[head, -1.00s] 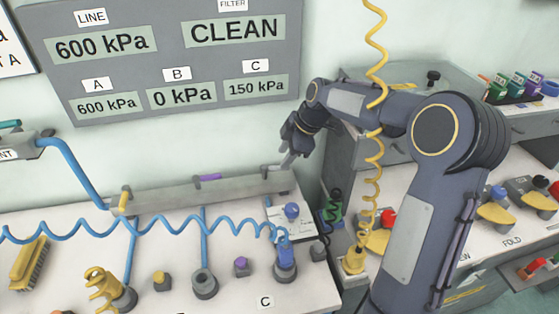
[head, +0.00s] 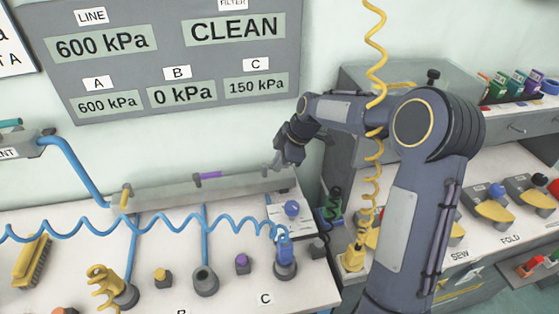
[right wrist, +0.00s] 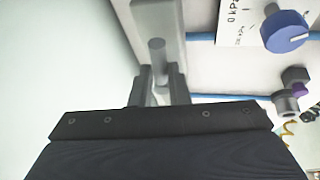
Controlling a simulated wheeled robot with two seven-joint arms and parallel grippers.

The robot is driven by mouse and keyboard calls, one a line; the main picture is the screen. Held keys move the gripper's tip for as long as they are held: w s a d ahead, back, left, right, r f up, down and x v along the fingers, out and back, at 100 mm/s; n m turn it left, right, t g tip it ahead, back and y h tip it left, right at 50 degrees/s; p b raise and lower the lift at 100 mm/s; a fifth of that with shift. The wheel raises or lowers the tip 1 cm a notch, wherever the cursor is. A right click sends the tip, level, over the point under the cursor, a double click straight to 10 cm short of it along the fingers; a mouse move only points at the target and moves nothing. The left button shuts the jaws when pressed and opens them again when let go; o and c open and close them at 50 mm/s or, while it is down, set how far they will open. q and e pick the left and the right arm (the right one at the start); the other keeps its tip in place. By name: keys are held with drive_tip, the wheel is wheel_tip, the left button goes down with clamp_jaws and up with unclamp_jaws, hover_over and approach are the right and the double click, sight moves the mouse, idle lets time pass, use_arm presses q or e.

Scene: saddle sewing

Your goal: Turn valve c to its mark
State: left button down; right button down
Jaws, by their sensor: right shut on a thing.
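The grey valve manifold (head: 150,194) runs along the back of the white bench, with a yellow handle (head: 126,197) at the left and a purple handle (head: 208,175) near the middle. My right gripper (head: 279,166) is at the manifold's right end, where valve c sits. In the right wrist view, my right gripper (right wrist: 160,88) is shut around a small grey part at the end of a grey cylinder (right wrist: 157,50). The fingers hide most of valve c, and its mark cannot be made out. The wall display (head: 257,86) reads 150 kPa for C. My left gripper is not in view.
A blue knob (head: 291,208) on a small card stands just in front of the manifold's right end. Blue coiled hose (head: 150,229) crosses the bench to the C fitting (head: 285,265). A yellow coiled hose (head: 375,55) hangs by my right arm.

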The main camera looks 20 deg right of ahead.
drive_tip(key=shift+w+d+f+n, duration=0.1)
drive_tip(key=shift+w+n, duration=0.1)
drive_tip(key=shift+n, duration=0.1)
drive_tip(key=shift+w+n+b, duration=0.1)
drive_tip(key=shift+n+b, duration=0.2)
drive_tip(key=shift+n, duration=0.2)
drive_tip(key=c, duration=1.4)
unclamp_jaws()
drive_tip(key=b+v, duration=0.1)
drive_tip(key=v, duration=0.7)
drive_tip(key=shift+w+d, duration=0.15)
